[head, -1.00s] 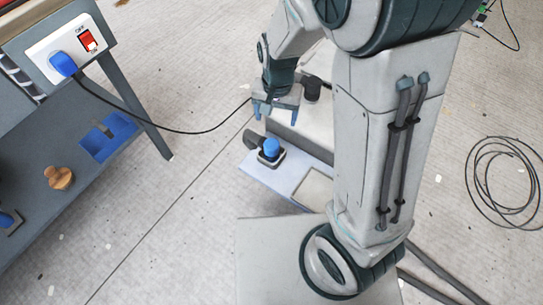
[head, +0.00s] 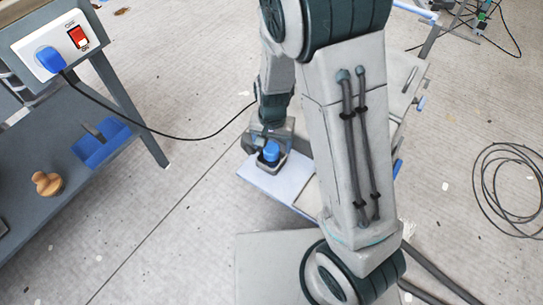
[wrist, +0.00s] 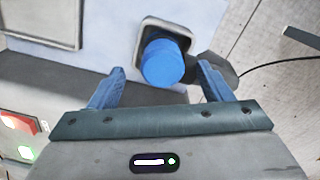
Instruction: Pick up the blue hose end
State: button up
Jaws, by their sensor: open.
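The blue hose end (wrist: 163,62) is a short blue cylinder standing in a dark square holder with a pale rim (wrist: 150,25). In the wrist view it lies between and a little beyond the fingertips of my open gripper (wrist: 160,82), with no finger seen touching it. In the head view the blue hose end (head: 271,152) sits on the pale board, and my gripper (head: 270,138) is right over it, partly overlapping it. The exact gap in height cannot be told.
The pale board (head: 255,175) carries the holder. A dark rounded object (wrist: 222,68) lies close beside the holder, near the right finger. A grey bench (head: 75,195) with a switch box (head: 55,42) and wooden knob (head: 46,183) stands left. A black cable (head: 190,137) runs towards the board.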

aim_at(271, 148)
notch_tip(271, 148, down, 4)
jog(key=shift+a+r+b, duration=0.1)
jog(key=shift+r+b, duration=0.1)
jog(key=shift+b, duration=0.5)
jog(key=shift+r, duration=0.1)
jog(key=c, duration=1.1)
notch_tip(271, 148, up, 10)
jog(key=p, duration=0.5)
